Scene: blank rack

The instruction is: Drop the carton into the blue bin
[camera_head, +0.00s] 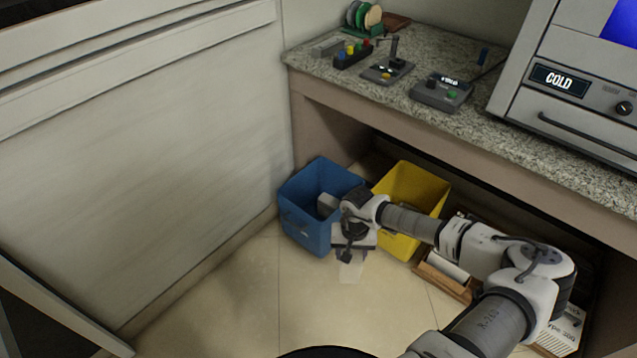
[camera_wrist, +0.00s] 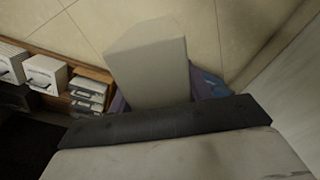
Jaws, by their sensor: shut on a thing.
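The carton (camera_wrist: 150,65) is a pale, plain box in the wrist view, held at the dark edge of my gripper (camera_wrist: 165,118). In the head view, my gripper (camera_head: 347,256) points down by the front right side of the blue bin (camera_head: 305,229). A pale patch below it seems to be the carton (camera_head: 350,271), faint there. The blue bin also shows in the wrist view (camera_wrist: 207,84), partly behind the carton. A grey shape shows in the bin's mouth; I cannot tell what it is. My wrist hides part of the bin's right side.
A yellow bin (camera_head: 432,190) stands right of the blue one, behind my forearm. A wooden rack (camera_head: 440,283) with pale boxes is under the counter (camera_head: 440,62); it also shows in the wrist view (camera_wrist: 92,72). A pale panel (camera_head: 140,150) borders the left. The front floor is clear.

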